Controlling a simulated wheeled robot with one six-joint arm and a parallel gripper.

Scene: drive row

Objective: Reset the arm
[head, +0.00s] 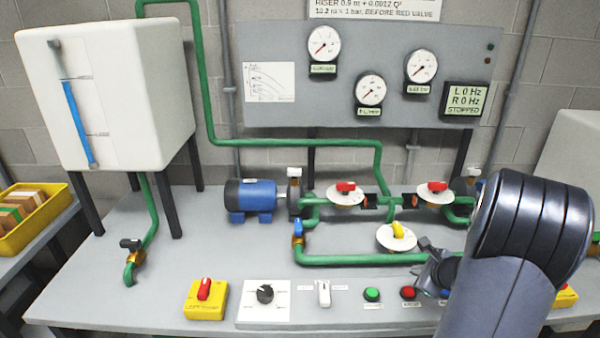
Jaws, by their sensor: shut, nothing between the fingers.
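My arm rises at the right of the head view, its dark rounded joint in front of the bench's right part. My gripper (427,262) shows beside it, small and dark, left of the arm link. It is shut with nothing in it. It appears over the bench near the green pipe, behind the red button (408,293); I cannot tell its height or whether it touches anything.
The grey bench (90,290) carries a blue pump (250,196), green pipes (340,260), red-handled valves (346,194) and a yellow-handled valve (397,236). A yellow switch (205,299), dial (264,304) and green button (372,294) line its front. A white tank (110,95) stands left. The display (465,99) reads STOPPED.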

